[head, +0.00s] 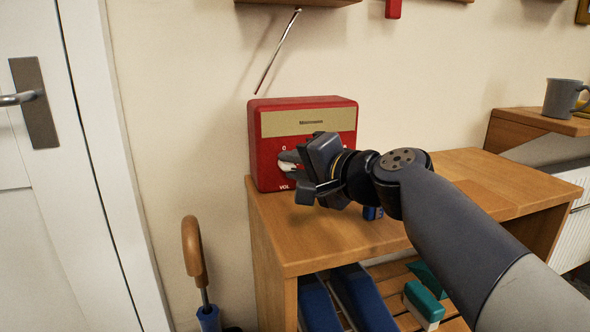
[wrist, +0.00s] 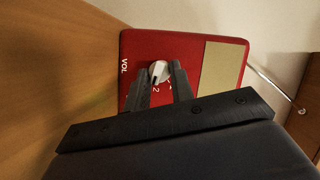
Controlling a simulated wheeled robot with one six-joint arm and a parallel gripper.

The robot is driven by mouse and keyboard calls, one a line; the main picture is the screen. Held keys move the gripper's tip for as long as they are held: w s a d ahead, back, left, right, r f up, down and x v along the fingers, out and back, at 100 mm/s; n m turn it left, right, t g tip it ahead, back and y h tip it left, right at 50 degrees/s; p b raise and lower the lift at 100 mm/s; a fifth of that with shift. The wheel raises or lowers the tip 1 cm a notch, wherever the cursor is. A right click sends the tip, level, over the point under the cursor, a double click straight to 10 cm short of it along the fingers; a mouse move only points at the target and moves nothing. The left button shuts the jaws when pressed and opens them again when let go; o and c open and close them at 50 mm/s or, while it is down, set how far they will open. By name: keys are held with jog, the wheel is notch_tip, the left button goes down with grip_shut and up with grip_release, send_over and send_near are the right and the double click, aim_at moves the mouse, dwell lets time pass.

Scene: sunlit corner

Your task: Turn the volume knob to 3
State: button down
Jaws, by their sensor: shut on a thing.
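A red radio (head: 262,140) with an antenna and a tan speaker panel stands on the wooden shelf top against the wall. Its white volume knob (head: 286,167) is low on the left of the front, above the "VOL" label. In the wrist view the knob (wrist: 158,71) sits between the two fingertips, with a dark pointer mark on it and a printed 2 close by. My gripper (head: 290,169) is shut on the knob; it also shows in the wrist view (wrist: 160,78). The fingers hide much of the scale, so I cannot read the exact setting.
The wooden shelf (head: 330,240) has bare top to the right of the radio. A small blue object (head: 373,212) lies under my arm. A grey mug (head: 563,98) stands on a ledge at right. An umbrella (head: 193,255) leans left, near a white door (head: 45,200).

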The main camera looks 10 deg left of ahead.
dwell(0.4)
jog(key=c, duration=1.2)
grip_release()
jog(key=shift+c, duration=0.2)
